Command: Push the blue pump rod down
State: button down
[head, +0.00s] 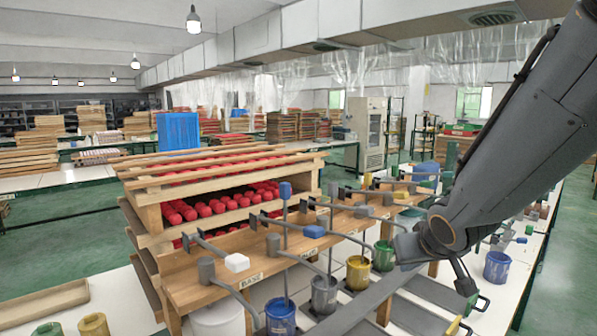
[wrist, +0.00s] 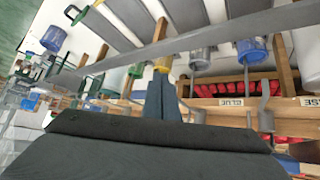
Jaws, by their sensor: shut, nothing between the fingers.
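A blue block tops an upright rod, the blue pump rod (head: 285,190), at the wooden pump rack in the head view. The block stands well above the plank, and the thin rod runs down towards the blue paint pot (head: 281,316). A blue pot also shows in the wrist view (wrist: 252,51). My gripper (wrist: 162,80) has its fingers together with nothing between them. In the head view my arm comes in from the right, with its wrist to the right of the blue rod and apart from it. The fingertips cannot be made out clearly there.
Another blue block (head: 313,231) and a white block (head: 237,262) sit low along the wooden rack (head: 190,285). Grey (head: 324,295), yellow (head: 358,272) and green (head: 383,256) pots stand in a row. Stacked trays of red pieces (head: 215,206) are behind.

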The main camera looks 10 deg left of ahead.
jog(key=w+a+r+n+t+y, duration=0.2)
jog(key=w+a+r, duration=0.15)
jog(key=r, duration=0.25)
jog(key=w+a+r+n+t+y, duration=0.1)
jog(key=w+a+r+y, duration=0.1)
jog(key=a+r, duration=0.4)
jog(key=s+a+r+n+g+y+p, duration=0.1)
jog(key=a+r+n+y, duration=0.15)
jog(key=a+r, duration=0.3)
jog(key=s+a+r+n+g+y+p, duration=0.1)
jog(key=s+a+r+n+y, duration=0.1)
jog(key=a+r+y, duration=0.3)
jog(key=w+a+f+h+p, duration=0.1)
jog(key=w+a+f+p, duration=0.1)
jog(key=w+a+f, duration=0.4)
jog(key=shift+w+a, duration=0.2)
jog(key=shift+a, duration=0.25)
